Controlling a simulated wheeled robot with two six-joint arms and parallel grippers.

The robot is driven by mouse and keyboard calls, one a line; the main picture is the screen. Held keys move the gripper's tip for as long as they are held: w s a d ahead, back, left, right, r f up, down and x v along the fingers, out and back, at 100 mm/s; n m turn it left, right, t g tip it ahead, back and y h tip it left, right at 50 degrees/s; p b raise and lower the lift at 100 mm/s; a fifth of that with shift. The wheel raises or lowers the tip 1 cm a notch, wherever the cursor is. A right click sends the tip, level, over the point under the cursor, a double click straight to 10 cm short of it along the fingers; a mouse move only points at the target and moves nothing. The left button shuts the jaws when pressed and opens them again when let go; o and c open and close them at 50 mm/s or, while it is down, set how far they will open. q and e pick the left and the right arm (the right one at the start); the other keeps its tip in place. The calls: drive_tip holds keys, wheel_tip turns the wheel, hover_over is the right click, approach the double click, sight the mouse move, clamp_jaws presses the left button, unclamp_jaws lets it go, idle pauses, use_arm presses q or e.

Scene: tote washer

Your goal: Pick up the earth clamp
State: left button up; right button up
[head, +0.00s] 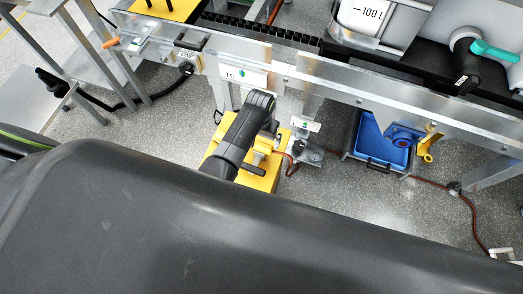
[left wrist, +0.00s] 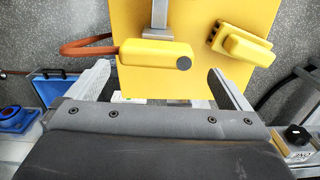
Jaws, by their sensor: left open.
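In the left wrist view a yellow handle-like piece (left wrist: 155,53), seemingly the earth clamp, has a dark round end and an orange-brown cable (left wrist: 88,48) running left. It lies against a yellow panel (left wrist: 140,15), by a grey metal bar. My left gripper (left wrist: 158,70) is open, its two fingers apart on either side of the clamp's near edge; I see nothing held. In the head view my dark left wrist (head: 243,138) reaches over the yellow box (head: 262,182) and hides much of it; the clamp cannot be made out clearly there. My right gripper is not in view.
A second yellow block (left wrist: 240,43) sits right of the clamp. A metal rail (head: 360,98) crosses above the yellow box. A blue tray (head: 368,150) with a blue fitting (head: 403,136) stands to the right. An orange-brown cable (head: 430,183) trails across the speckled floor.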

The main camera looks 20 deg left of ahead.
sight(262, 142)
use_arm(q)
drive_tip(key=shift+w+d+f+b, duration=0.15)
drive_tip(key=shift+f+b, duration=0.2)
drive_tip(key=shift+f, duration=1.35)
drive_tip(key=shift+s+d+f+b, duration=0.1)
drive_tip(key=shift+f+b, duration=0.2)
drive_tip(key=shift+f, duration=1.4)
drive_tip(key=c, duration=1.1)
drive_tip(key=shift+r, duration=0.1)
drive_tip(key=shift+c, duration=0.8)
drive_tip(key=shift+w, duration=0.1)
